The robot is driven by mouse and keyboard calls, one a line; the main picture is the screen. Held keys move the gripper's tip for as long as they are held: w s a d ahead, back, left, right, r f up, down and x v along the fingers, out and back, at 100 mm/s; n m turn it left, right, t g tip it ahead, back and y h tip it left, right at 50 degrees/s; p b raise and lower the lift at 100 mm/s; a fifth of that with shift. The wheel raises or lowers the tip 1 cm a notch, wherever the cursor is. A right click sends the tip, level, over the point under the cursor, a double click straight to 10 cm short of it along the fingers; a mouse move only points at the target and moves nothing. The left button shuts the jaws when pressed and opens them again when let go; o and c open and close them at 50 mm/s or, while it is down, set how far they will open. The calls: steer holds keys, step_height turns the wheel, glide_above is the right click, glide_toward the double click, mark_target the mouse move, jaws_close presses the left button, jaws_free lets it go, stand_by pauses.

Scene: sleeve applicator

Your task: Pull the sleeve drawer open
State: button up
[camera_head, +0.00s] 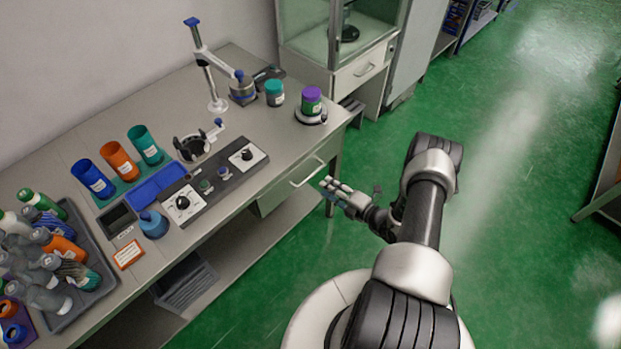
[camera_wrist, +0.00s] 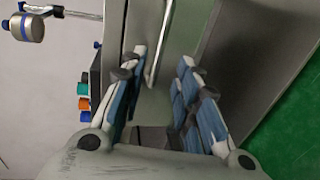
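The sleeve drawer (camera_head: 273,199) is a pale grey front under the right end of the bench, and it looks shut. Its bar handle (camera_head: 308,173) is a thin light rail along the front. My gripper (camera_head: 334,188) is just right of the handle, pointing at the drawer with its fingers apart. In the wrist view my gripper (camera_wrist: 160,85) is open, with blue-padded fingers on both sides. The handle (camera_wrist: 157,45) runs into the gap between them, and neither finger visibly closes on it. The drawer front (camera_wrist: 178,30) lies behind it. The drawer's inside is hidden.
The bench top (camera_head: 262,135) holds a control panel (camera_head: 207,186), coloured cups, two lidded jars and a lamp-like stand (camera_head: 207,80). A tray (camera_head: 95,285) of bottles is at the left. A glass cabinet (camera_head: 345,40) stands behind. Green floor (camera_head: 500,200) is clear to the right.

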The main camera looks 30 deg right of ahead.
mark_target(311, 176)
steer(key=b+x, duration=0.1)
steer(key=x, duration=0.8)
steer(key=shift+w+a+b, duration=0.15)
steer(key=shift+w+b, duration=0.05)
steer(key=shift+b, duration=0.2)
steer(key=shift+c, duration=0.3)
jaws_close()
